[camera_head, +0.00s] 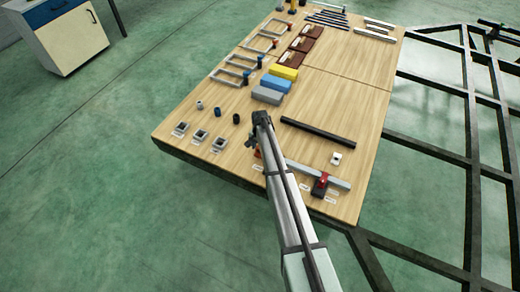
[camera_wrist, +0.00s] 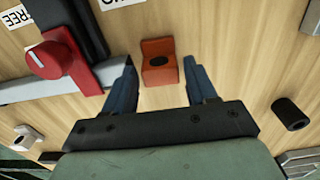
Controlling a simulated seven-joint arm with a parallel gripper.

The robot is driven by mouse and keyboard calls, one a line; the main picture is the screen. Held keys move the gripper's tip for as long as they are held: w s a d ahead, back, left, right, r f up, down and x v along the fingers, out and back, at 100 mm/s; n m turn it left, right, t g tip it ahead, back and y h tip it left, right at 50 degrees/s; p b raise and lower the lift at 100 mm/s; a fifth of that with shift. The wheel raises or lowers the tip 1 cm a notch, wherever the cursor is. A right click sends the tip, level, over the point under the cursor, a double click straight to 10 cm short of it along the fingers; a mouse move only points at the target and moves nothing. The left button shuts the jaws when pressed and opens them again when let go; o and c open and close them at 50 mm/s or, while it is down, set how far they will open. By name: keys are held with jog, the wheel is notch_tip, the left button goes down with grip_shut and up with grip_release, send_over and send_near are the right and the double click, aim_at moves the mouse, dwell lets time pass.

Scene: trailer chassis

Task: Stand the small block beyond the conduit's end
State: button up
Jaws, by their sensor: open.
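The conduit, a long light grey bar (camera_head: 335,179), lies near the table's front edge; in the wrist view it shows at left (camera_wrist: 18,90) and passes behind my left finger. A clamp with a red knob (camera_wrist: 48,60) sits over it. An orange block (camera_wrist: 158,62) with a dark hole lies between my fingertips, apart from both, close to a pale strip, seemingly the conduit. The conduit's end is hard to make out. A small white block (camera_head: 336,157) lies apart, beyond the bar. My gripper (camera_wrist: 161,70) is open and empty. I cannot tell which block is meant.
A black bar (camera_head: 318,132) lies farther back. A dark cylinder (camera_wrist: 291,112) lies right of my fingers. Square grey holders (camera_head: 200,136) stand at the left front. Yellow, grey and blue blocks (camera_head: 272,88) stand mid-table. Bare wood surrounds the orange block.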

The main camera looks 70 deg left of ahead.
notch_tip(320, 180, up, 11)
jog(key=shift+f, duration=0.2)
dwell(0.7)
